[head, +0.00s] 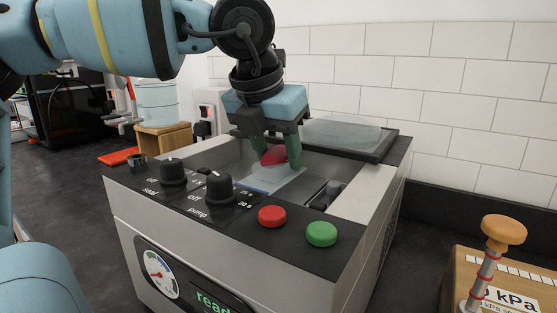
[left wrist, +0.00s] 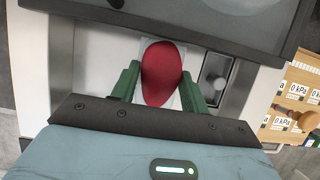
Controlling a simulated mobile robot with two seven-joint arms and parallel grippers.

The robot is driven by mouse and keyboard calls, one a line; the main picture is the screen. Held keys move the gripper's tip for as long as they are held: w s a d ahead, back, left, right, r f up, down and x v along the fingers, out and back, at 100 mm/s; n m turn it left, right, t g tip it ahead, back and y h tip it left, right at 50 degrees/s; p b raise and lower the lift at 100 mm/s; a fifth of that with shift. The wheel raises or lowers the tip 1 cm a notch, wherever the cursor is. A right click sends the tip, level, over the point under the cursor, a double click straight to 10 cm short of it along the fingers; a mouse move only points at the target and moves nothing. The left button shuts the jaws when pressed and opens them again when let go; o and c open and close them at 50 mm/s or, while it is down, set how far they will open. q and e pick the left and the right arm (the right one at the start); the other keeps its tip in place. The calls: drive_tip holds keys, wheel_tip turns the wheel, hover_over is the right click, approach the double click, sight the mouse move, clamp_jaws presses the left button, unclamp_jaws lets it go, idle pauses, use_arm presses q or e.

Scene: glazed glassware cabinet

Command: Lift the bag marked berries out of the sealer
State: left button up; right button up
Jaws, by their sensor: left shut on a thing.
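The sealer (head: 140,212) is a grey box with a black control panel and an open chamber. A bag (head: 274,156) with a bulging red filling and a pale flat sheet lies in or just above the chamber. Its red bulge also shows in the left wrist view (left wrist: 161,72). I cannot read a berries mark on it. My left gripper (head: 277,150) points down into the chamber, its green fingers shut on the red bulge from both sides. I cannot tell whether the bag touches the chamber floor. My right gripper is out of view.
The sealer's lid (head: 342,134) stands open at the back. The panel has two black knobs, a red button (head: 272,216) and a green button (head: 321,234). A wooden box with an orange-topped post (head: 503,229) stands at the right. A tiled wall is behind.

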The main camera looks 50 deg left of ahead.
sight(277, 157)
use_arm(q)
wheel_tip(277, 157, up, 10)
drive_tip(key=s+d, duration=0.3)
drive_tip(key=s, duration=0.6)
drive_tip(key=s+d+b, duration=0.1)
drive_tip(key=s+d, duration=0.2)
drive_tip(key=s, duration=0.6)
drive_tip(key=shift+s, duration=0.35)
